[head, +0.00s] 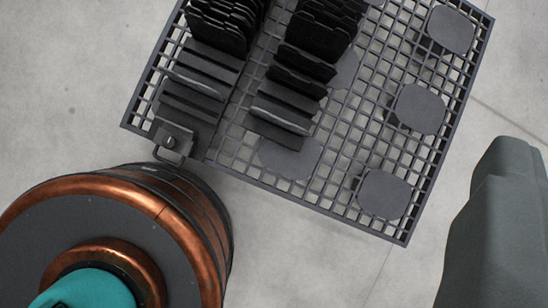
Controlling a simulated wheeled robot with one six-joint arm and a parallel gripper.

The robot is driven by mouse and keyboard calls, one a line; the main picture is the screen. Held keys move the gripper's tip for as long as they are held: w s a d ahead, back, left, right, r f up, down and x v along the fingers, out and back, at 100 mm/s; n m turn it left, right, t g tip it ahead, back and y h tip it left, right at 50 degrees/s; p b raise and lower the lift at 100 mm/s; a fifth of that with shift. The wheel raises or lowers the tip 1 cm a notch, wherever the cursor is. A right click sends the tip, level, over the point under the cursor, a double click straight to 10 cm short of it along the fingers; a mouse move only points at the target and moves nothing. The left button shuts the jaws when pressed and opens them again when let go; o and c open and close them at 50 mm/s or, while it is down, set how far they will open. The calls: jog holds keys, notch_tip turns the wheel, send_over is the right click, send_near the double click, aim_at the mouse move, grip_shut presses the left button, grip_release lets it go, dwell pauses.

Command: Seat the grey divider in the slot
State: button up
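A dark grid rack (228,150) fills the upper middle and right, tilted in the picture. Two rows of thin upright plates stand on it. Most are black (318,36). Two lighter grey plates stand out, one in the left row (197,86) and one in the right row (281,120). I cannot tell which of these is the grey divider, nor whether either is fully down in a slot. No gripper fingers show, and nothing is seen held.
Several flat rounded grey pads, such as one at the right (418,109), lie on the grid. A small dark block with a loop (174,138) sits at the rack's lower left corner. Pale concrete floor (310,262) is clear below the rack.

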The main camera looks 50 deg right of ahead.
jog(key=w+a+f+n+g, duration=0.3)
jog(key=w+f+n, duration=0.15)
jog(key=f, duration=0.65)
jog(key=n+g+h, duration=0.1)
jog(key=n+g, duration=0.7)
jog(key=n, duration=0.3)
send_over(282, 120)
notch_tip(282, 120, down, 34)
jog(key=f, duration=1.1)
jog(key=shift+w+a+f, duration=0.1)
jog(key=shift+w+a, duration=0.05)
jog(key=shift+w, duration=0.05)
jog(key=shift+s+f, duration=0.15)
jog(key=shift+f, duration=2.45)
grip_shut()
